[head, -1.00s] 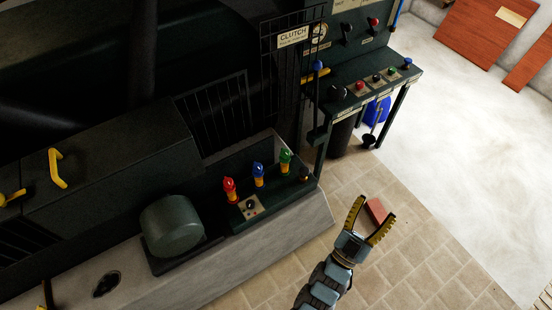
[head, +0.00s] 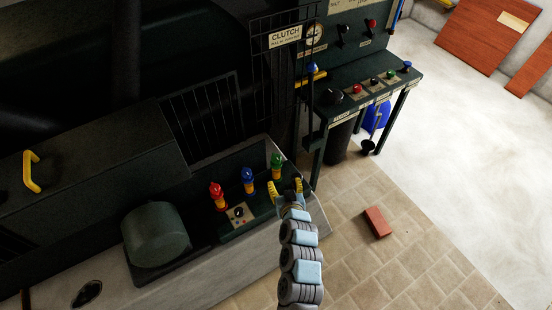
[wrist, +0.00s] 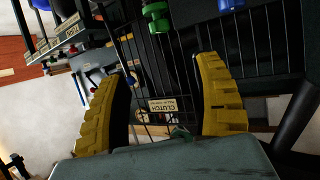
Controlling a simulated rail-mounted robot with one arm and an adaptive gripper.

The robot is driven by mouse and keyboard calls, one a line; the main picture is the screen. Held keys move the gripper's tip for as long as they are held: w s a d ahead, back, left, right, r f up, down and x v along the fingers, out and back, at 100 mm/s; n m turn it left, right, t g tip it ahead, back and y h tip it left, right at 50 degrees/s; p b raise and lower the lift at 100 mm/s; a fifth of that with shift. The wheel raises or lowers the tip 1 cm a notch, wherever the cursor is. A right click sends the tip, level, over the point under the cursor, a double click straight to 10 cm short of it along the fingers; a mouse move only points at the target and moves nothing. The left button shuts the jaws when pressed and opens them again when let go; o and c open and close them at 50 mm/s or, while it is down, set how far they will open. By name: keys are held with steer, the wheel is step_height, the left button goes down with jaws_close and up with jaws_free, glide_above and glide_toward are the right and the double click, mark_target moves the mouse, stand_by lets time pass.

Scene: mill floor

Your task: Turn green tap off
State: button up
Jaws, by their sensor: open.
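The green tap (head: 276,163) stands at the right end of a row on the dark panel of the machine's ledge. My gripper (head: 285,187) is open and empty, its yellow fingers just below and to the right of the green tap in the head view. In the wrist view the green tap (wrist: 155,14) shows at the top, beyond and between the two fingers (wrist: 165,95). I cannot tell whether a finger touches it. The blue tap (head: 249,179) and the red tap (head: 217,196) stand to its left; the blue one also shows in the wrist view (wrist: 231,5).
A small dial plate (head: 239,215) sits in front of the taps. A wire guard with a CLUTCH sign (head: 285,36) rises behind. A control desk (head: 365,85) with coloured buttons stands to the right. A brick (head: 377,222) lies on the clear tiled floor.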

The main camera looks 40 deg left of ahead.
steer(key=p, duration=0.1)
glide_toward(276, 158)
steer(key=b+x, duration=0.1)
steer(key=x, duration=0.7)
steer(key=shift+w+a, duration=0.1)
steer(key=shift+w, duration=0.2)
steer(key=shift+w+a+f, duration=0.25)
steer(key=shift+a+f, duration=0.1)
steer(key=shift+a, duration=0.05)
steer(key=shift+w+a+b, duration=0.25)
steer(key=shift+a+b, duration=0.05)
steer(key=shift+b, duration=0.05)
steer(key=c, duration=1.2)
